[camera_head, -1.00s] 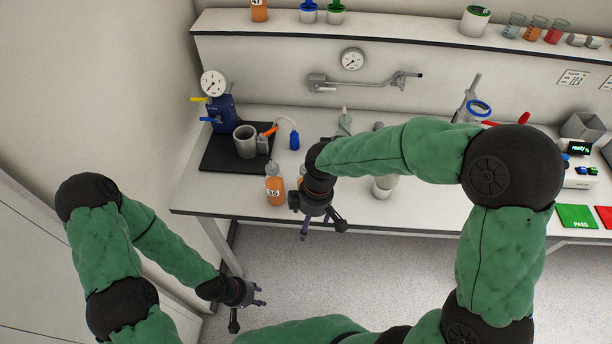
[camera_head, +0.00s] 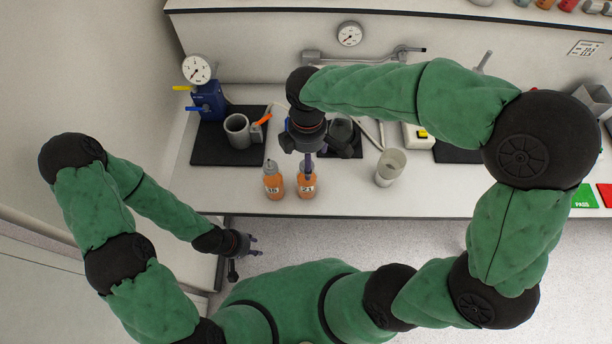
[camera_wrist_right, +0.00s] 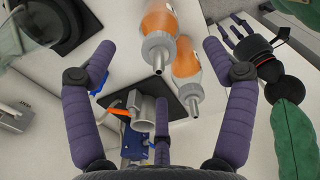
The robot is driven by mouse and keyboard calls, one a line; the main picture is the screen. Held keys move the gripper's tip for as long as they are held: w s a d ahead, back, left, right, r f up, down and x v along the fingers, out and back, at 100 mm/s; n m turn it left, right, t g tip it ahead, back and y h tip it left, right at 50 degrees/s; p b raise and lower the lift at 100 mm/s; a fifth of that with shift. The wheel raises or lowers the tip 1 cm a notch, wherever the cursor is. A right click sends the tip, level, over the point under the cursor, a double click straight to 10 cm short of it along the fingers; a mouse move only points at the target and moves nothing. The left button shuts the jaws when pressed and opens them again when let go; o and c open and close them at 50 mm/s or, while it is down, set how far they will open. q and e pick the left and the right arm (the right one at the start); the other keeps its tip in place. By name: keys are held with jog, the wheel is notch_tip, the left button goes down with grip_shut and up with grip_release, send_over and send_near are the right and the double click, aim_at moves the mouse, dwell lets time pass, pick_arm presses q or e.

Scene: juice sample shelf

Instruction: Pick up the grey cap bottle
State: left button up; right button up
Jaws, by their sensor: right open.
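Two orange bottles with grey caps stand side by side near the front edge of the bench. The left bottle (camera_head: 273,185) has a label I read as 15 or 35; the right bottle (camera_head: 306,188) is labelled 21. My right gripper (camera_head: 308,158) hangs over the right bottle, hiding part of its cap. In the right wrist view its fingers (camera_wrist_right: 158,65) are spread, with one orange bottle (camera_wrist_right: 158,35) between them and the other (camera_wrist_right: 187,68) beside it. My left gripper (camera_head: 250,246) is empty with fingers apart, low in front of the bench.
A black mat (camera_head: 215,156) with a grey cup (camera_head: 237,130) and blue gauge stand (camera_head: 208,100) lies left of the bottles. A pale beaker (camera_head: 390,168) stands to their right. The front bench strip between bottle 21 and the beaker is clear.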

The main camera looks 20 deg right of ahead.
notch_tip(320, 180, down, 2)
jog(key=shift+w+f, duration=0.1)
jog(key=shift+f, duration=0.15)
jog(key=shift+f+b, duration=0.7)
jog(key=shift+f, duration=1.9)
jog(key=c, duration=1.6)
jog(key=shift+r, duration=0.1)
grip_shut()
